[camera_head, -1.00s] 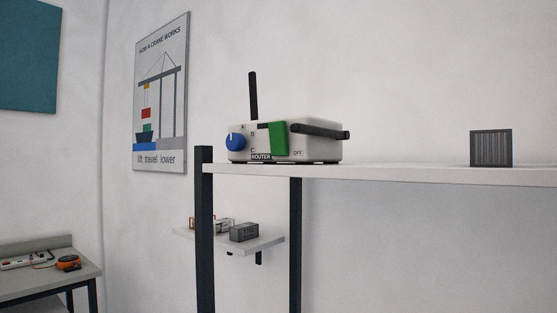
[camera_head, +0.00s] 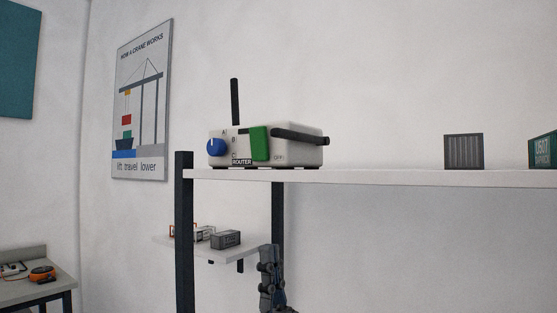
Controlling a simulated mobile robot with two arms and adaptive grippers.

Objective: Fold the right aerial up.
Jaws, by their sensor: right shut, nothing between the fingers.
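The white router (camera_head: 298,154) stands on a high shelf in the head view, with a blue dial (camera_head: 216,148) and a green panel (camera_head: 259,143) on its front. Its left aerial (camera_head: 235,102) stands upright. Its right aerial (camera_head: 298,136) lies folded down, nearly level across the top front of the box. My right gripper (camera_head: 268,252) shows at the bottom, below the shelf board and below the router, shut and empty. It is well apart from the aerial. My left gripper is out of view.
The shelf board (camera_head: 380,177) runs right from a dark post (camera_head: 184,230). A grey container (camera_head: 464,152) and a teal container (camera_head: 543,150) stand on it at the right. A lower shelf (camera_head: 215,249) holds small containers. The board between router and grey container is clear.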

